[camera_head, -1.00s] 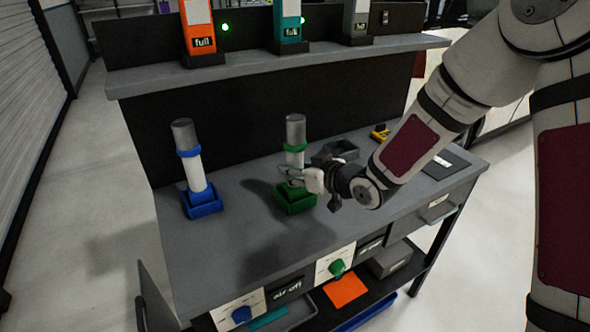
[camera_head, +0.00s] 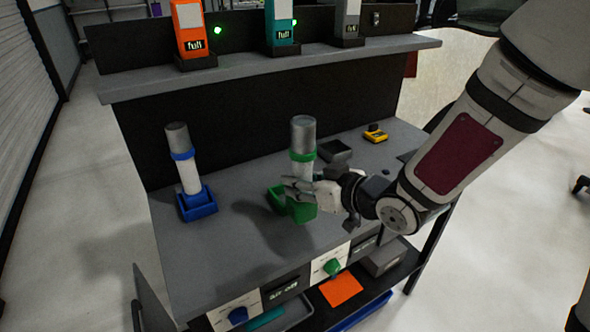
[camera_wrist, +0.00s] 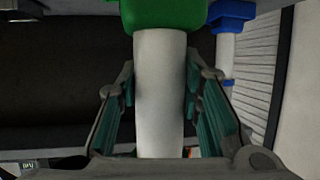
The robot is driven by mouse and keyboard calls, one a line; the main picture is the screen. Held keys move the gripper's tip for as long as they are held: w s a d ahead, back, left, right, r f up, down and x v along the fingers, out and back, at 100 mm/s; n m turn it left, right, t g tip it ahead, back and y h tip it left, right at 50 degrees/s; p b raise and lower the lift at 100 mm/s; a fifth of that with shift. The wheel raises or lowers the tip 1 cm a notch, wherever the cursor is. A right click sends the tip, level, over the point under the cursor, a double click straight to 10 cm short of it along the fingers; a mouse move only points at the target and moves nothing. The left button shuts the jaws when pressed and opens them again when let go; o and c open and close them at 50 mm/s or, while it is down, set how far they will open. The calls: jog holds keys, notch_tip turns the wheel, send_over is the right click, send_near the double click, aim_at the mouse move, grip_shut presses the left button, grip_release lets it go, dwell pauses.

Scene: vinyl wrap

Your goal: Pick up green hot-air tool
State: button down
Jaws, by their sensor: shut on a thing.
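The green hot-air tool (camera_head: 303,135) has a grey metal top, a green collar and a white body, and is upright. My gripper (camera_head: 303,187) is shut on its white body, below the collar.
The blue hot-air tool (camera_head: 188,165) stands in its blue holder (camera_head: 198,207) to the left. A dark tray (camera_head: 336,152) and a yellow item (camera_head: 375,134) lie behind on the right. A shelf (camera_head: 240,62) with canisters is above the back. The bench's front left is clear.

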jog(key=s+d+p, duration=0.5)
jog(key=s+p, duration=0.4)
jog(key=s+d+p, duration=0.6)
jog(key=s+p, duration=0.3)
jog(key=s, duration=0.1)
jog(key=shift+r, duration=0.35)
dwell(0.4)
dwell(0.4)
jog(key=w+d+m+t+h+b, duration=0.1)
jog(key=w+d+m+t+h, duration=0.1)
jog(key=w+d+m+h, duration=0.2)
jog(key=w+d+r+m+t+h+b, duration=0.1)
jog(key=w+d+m+h, duration=0.4)
jog(key=w, duration=0.6)
jog(key=shift+d+t+h, duration=0.3)
jog(key=shift+d+t, duration=0.15)
jog(key=shift+t, duration=0.05)
